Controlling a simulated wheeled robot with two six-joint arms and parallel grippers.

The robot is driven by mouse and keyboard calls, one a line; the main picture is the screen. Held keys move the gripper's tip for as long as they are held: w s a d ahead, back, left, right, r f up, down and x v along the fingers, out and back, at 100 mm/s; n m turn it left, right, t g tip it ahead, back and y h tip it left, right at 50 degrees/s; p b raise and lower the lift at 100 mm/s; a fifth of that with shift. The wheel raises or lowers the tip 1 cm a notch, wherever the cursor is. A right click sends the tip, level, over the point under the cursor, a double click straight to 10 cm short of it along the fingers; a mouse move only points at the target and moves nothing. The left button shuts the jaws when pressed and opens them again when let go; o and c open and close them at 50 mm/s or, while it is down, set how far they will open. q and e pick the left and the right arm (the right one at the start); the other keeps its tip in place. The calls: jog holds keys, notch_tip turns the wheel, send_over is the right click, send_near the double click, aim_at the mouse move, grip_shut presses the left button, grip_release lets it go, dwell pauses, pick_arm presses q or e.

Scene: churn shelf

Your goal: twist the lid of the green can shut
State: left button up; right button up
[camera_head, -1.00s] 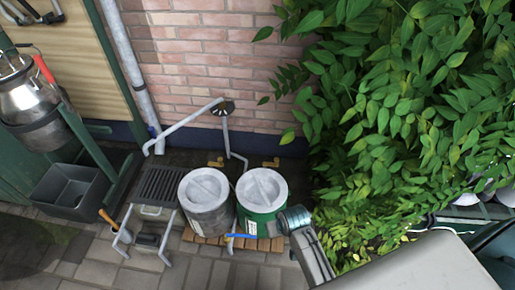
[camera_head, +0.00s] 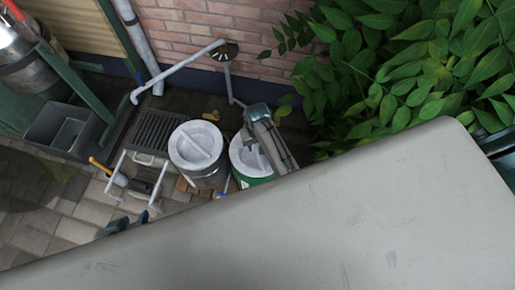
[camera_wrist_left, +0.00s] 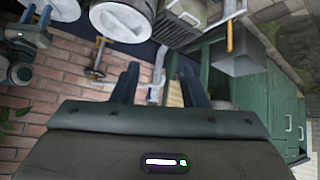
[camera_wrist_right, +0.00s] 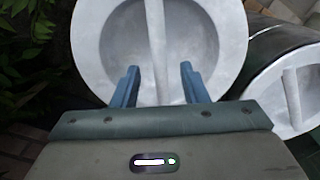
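The green can (camera_head: 251,180) stands right of the grey can, its white lid (camera_head: 238,152) on top and partly hidden by my right arm. In the right wrist view this round lid (camera_wrist_right: 110,40) has a raised bar handle (camera_wrist_right: 156,45). My right gripper (camera_wrist_right: 157,75) is open, its blue fingers apart on either side of the bar, with gaps visible; I cannot tell its height above the lid. My left gripper (camera_head: 124,226) is low at the left in the head view. In the left wrist view its fingers (camera_wrist_left: 158,85) are open and empty.
The grey can (camera_head: 208,177) with a similar white lid stands close left of the green can. A slatted rack (camera_head: 156,132) and dark basin (camera_head: 68,128) are further left. Brick wall (camera_head: 185,40) stands behind, leaves (camera_head: 400,60) at the right.

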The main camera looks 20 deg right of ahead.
aim_at(257, 150)
notch_tip(257, 150, down, 6)
jog(key=shift+d+r+b, duration=0.1)
jog(key=shift+r+b, duration=0.1)
jog(key=shift+b, duration=0.45)
pick_arm(q)
jog(key=shift+w+d+f+n+t, duration=0.35)
jog(key=shift+w+d+t, duration=0.1)
jog(key=shift+t, duration=0.45)
pick_arm(e)
grip_shut()
